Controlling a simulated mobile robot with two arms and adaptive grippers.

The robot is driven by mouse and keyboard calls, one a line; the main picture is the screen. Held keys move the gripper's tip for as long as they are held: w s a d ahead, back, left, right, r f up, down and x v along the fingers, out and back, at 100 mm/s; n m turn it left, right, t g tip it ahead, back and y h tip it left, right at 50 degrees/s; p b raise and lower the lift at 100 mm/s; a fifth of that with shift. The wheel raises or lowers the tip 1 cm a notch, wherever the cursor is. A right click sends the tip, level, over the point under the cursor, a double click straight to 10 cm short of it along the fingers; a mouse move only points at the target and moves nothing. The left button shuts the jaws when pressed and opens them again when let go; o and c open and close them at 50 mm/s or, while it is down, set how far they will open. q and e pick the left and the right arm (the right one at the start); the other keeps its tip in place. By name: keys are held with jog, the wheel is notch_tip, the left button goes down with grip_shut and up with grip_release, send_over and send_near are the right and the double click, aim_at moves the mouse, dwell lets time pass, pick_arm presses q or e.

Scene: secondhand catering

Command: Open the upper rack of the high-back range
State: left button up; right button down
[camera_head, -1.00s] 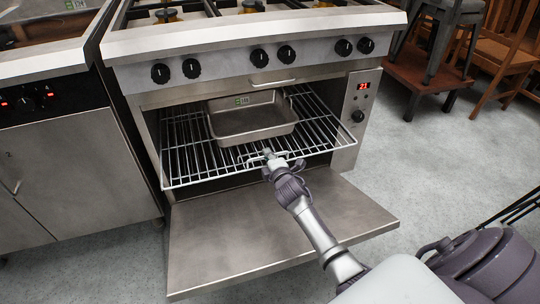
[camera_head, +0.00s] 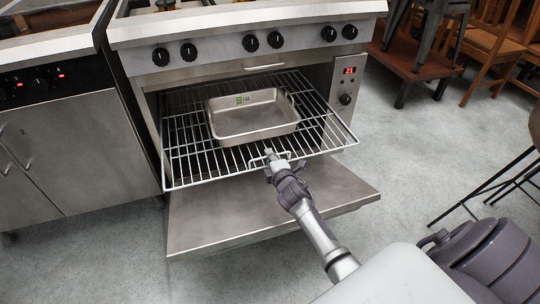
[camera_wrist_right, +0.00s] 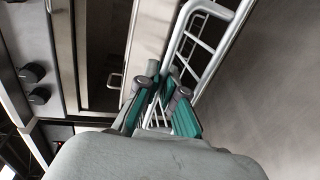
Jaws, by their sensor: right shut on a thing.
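The high-back range (camera_head: 225,55) stands ahead with its oven door (camera_head: 270,212) folded down and open. The upper rack (camera_head: 188,150) is a wire shelf that sticks well out of the oven over the door. A metal pan (camera_head: 250,122) sits on the rack. My right gripper (camera_head: 275,160) is at the middle of the rack's front edge, shut on its front bar. In the right wrist view the gripper's fingers (camera_wrist_right: 166,98) close around the rack's bars (camera_wrist_right: 212,45). The rack's back part is hidden inside the oven. My left gripper is not in view.
A steel cabinet (camera_head: 70,150) stands close at the left of the range. Wooden chairs (camera_head: 490,45) and a low brown table (camera_head: 420,60) are at the back right.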

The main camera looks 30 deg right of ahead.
jog(key=c, duration=1.3)
grip_release()
jog(key=v, duration=1.2)
